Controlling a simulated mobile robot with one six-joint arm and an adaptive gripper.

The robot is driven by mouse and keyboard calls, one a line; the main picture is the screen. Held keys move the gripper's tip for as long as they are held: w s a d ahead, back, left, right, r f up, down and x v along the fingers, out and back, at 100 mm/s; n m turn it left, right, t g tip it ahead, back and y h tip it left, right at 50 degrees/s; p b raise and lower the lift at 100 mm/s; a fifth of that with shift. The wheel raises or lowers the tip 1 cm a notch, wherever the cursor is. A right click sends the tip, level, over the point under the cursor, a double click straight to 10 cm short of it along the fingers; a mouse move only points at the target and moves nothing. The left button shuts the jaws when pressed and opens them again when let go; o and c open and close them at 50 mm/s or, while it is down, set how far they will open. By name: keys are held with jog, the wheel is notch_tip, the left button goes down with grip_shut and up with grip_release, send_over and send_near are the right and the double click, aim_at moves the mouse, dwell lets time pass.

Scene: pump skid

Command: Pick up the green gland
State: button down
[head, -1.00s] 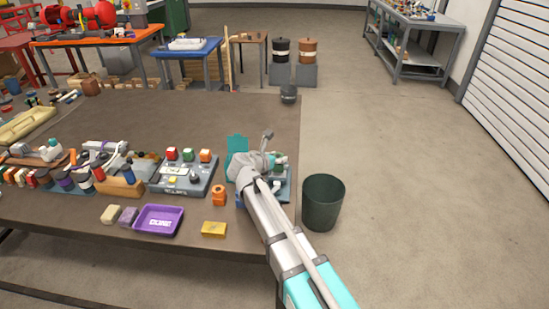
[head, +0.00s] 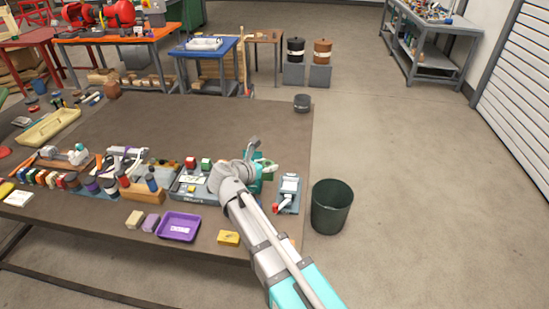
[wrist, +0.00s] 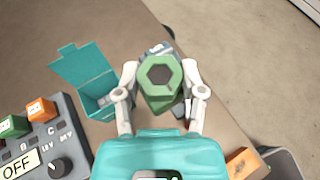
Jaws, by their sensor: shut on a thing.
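The gland's lower part is partly hidden by the fingers and the teal gripper body. In the head view my gripper (head: 262,156) is over the table's right part, and my wrist hides most of what it holds.
A teal open box (wrist: 84,72) stands left of the gland. A control panel (wrist: 70,130) with a knob is at lower left. A grey device (head: 289,188) stands near the table's right edge. A dark bin (head: 331,207) is on the floor beside it. The table's back is mostly clear.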

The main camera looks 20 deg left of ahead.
jog(key=shift+p+v, duration=0.45)
jog(key=shift+v, duration=1.25)
